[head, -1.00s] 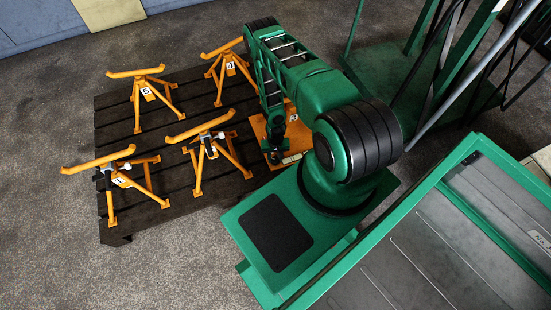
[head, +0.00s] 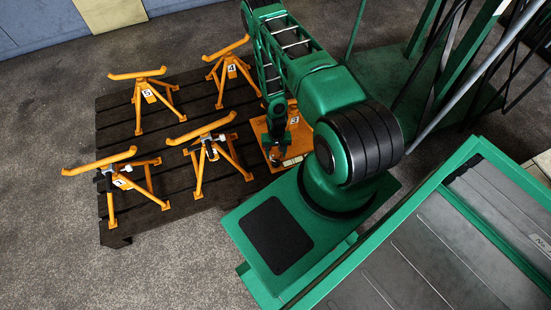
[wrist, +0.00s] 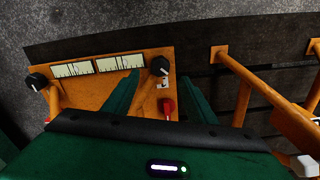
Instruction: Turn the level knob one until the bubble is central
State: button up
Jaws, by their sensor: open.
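In the wrist view an orange panel (wrist: 100,100) carries two white level scales (wrist: 120,62) side by side. A black knob (wrist: 160,66) with a pale pointer mark is at the right end of the scales, and another black knob (wrist: 37,82) is at the left. A small white label below the right knob is too small to read. No bubble can be made out. My gripper (wrist: 159,77) is open, its green fingers on either side of the right knob; contact cannot be told. In the head view my gripper (head: 275,152) is over the orange panel (head: 298,140), which my arm partly hides.
A red knob (wrist: 168,107) sits between my fingers, nearer the palm. An orange stand (wrist: 265,90) is close on the right. Several orange stands (head: 207,140) share the dark slatted pallet (head: 160,190). A green frame (head: 420,90) stands behind my arm.

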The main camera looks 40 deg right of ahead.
notch_tip(320, 180, up, 3)
jog(key=shift+r, duration=0.1)
dwell(0.6)
